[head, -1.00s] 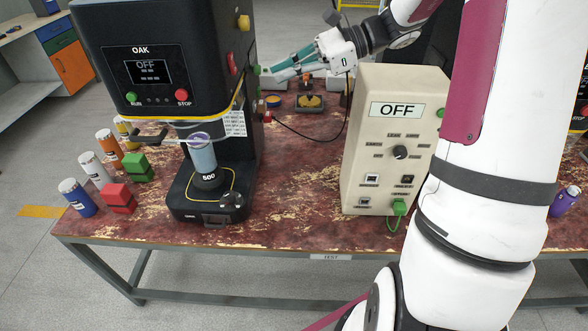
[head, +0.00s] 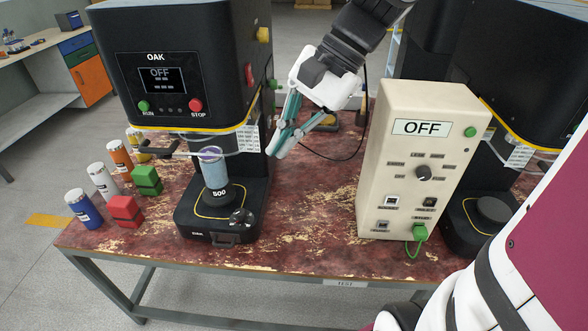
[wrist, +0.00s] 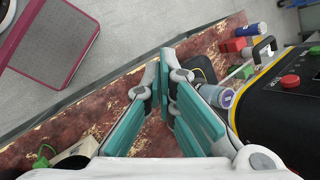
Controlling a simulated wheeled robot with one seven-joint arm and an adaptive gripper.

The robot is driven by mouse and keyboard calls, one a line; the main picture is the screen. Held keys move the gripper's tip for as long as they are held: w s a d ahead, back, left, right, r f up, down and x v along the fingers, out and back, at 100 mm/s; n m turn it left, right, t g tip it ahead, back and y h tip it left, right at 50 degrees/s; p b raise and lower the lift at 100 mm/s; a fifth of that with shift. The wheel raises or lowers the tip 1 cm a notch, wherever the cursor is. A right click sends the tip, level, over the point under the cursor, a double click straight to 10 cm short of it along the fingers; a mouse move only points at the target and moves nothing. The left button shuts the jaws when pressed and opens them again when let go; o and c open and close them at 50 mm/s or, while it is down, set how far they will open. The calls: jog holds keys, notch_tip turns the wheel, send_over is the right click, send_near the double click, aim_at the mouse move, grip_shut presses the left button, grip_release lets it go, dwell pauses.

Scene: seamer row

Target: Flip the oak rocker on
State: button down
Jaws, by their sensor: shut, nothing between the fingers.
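The black OAK machine (head: 215,75) stands at the left of the table, its small screen (head: 162,78) reading OFF. A red part (head: 248,74), which may be the rocker, sits on its right side face below a yellow knob (head: 262,34). It is too small for me to tell its position. My gripper (head: 281,152) is shut and empty, pointing down just right of the machine and lower than the red part, apart from it. In the wrist view my gripper (wrist: 167,75) is beside the machine's front (wrist: 285,105); the red side part does not show there.
A cream box (head: 405,155) with an OFF sign stands to the right, with a second black machine behind it. A blue-grey can (head: 214,172) stands on the OAK base. Coloured cans and red (head: 125,211) and green blocks (head: 147,180) are at left.

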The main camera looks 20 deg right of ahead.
jog(key=s+f+n+t+h+b, duration=0.1)
jog(key=s+n+h, duration=0.1)
jog(key=s+n, duration=0.1)
jog(key=s+d+f+n+h+b, duration=0.1)
jog(key=s+f+n+h, duration=0.1)
jog(key=s+n+h, duration=0.1)
jog(key=shift+s+d+f+n+t+b, duration=0.15)
jog(key=shift+s+f+n+t+b, duration=0.2)
jog(key=shift+s+n, duration=0.65)
jog(key=shift+s+r, duration=0.1)
jog(key=shift+s, duration=0.05)
jog(key=w+r+m+g+y+p, duration=0.15)
jog(key=w+r+m+y, duration=0.35)
jog(key=m, duration=0.6)
jog(key=w+r+m+y+p, duration=0.1)
jog(key=w+m+y+p, duration=0.2)
jog(key=w+m, duration=0.6)
jog(key=w+d+m+t+y+p, duration=0.3)
jog(key=w+d+m+t, duration=0.4)
jog(key=d+m, duration=0.8)
jog(key=w+m+y, duration=0.1)
jog(key=m, duration=0.3)
jog(key=shift+w+d+y, duration=0.35)
jog(key=shift+d+y, duration=0.05)
